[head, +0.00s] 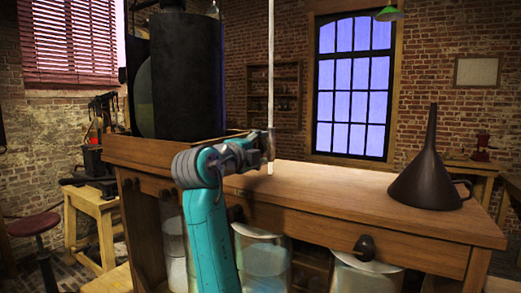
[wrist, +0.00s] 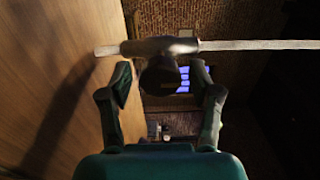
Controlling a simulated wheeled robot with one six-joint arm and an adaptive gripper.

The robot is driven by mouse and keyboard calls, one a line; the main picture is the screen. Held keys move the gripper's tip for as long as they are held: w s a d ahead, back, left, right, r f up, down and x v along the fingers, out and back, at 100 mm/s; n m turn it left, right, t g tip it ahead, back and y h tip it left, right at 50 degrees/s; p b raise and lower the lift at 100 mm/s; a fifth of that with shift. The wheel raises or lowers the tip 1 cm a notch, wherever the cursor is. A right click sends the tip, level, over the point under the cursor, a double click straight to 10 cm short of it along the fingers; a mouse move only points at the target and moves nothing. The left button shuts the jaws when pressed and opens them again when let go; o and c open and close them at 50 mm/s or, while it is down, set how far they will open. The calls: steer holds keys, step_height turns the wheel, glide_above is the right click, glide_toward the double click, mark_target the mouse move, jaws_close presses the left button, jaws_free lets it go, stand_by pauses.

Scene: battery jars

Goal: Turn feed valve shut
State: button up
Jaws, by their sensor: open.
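The feed valve shows in the wrist view as a metal body (wrist: 175,46) on a pale thin pipe (wrist: 255,45), with a dark round handle (wrist: 160,77) facing me. My gripper (wrist: 160,70) is open, one finger on each side of the handle. Gaps show between the fingers and the handle, so I see no grip on it. In the head view my gripper (head: 262,147) is at the lower part of the upright pipe (head: 271,80), above the wooden bench (head: 330,188). There the handle is mostly hidden by my gripper.
A large black tank (head: 187,75) stands on the bench at left. A dark funnel (head: 430,180) stands at the right end. Glass jars (head: 263,265) sit beneath the bench, and dark knobs (head: 365,246) stick out from its front. The bench top between pipe and funnel is clear.

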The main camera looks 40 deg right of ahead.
steer(key=v, duration=1.1)
steer(key=shift+a, duration=0.4)
